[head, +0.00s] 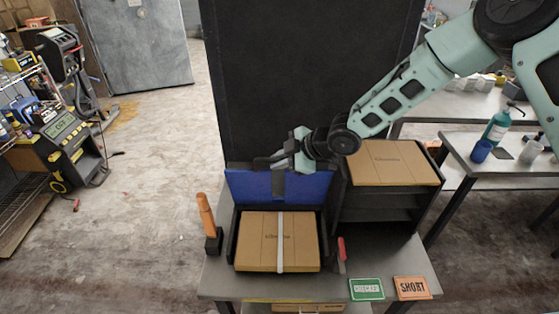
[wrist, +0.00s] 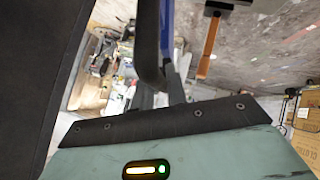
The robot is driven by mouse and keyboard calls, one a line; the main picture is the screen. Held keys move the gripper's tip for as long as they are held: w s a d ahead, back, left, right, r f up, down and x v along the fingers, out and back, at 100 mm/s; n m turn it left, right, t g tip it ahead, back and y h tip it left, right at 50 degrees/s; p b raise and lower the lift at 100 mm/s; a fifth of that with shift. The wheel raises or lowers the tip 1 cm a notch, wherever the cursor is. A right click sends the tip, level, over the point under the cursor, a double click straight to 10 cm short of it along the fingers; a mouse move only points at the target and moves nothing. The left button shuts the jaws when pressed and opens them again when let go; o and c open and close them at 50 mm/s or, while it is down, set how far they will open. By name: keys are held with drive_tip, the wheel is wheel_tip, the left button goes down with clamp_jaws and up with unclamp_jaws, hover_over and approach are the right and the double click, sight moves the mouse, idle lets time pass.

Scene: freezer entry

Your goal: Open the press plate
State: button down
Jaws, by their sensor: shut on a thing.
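The blue press plate (head: 305,187) stands up nearly upright at the back of a dark tray-like press frame (head: 235,242). A thin strip of its blue edge shows in the wrist view (wrist: 167,25). The exact grip is partly hidden by my own fingers. Below the plate, a brown cardboard box (head: 255,240) with a pale strap (head: 281,245) lies in the frame.
An orange-handled tool (head: 206,215) stands left of the frame; a red-handled item (head: 341,250) is to its right. A dark shelf unit (head: 385,200) carries another box (head: 392,160). Green (head: 366,289) and orange (head: 411,288) signs lie at the front. A dark panel (head: 300,80) rises behind.

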drive_tip(key=shift+w, duration=0.15)
drive_tip(key=c, duration=1.4)
unclamp_jaws()
drive_tip(key=p+v, duration=0.2)
drive_tip(key=v, duration=1.5)
drive_tip(key=shift+s+d, duration=0.2)
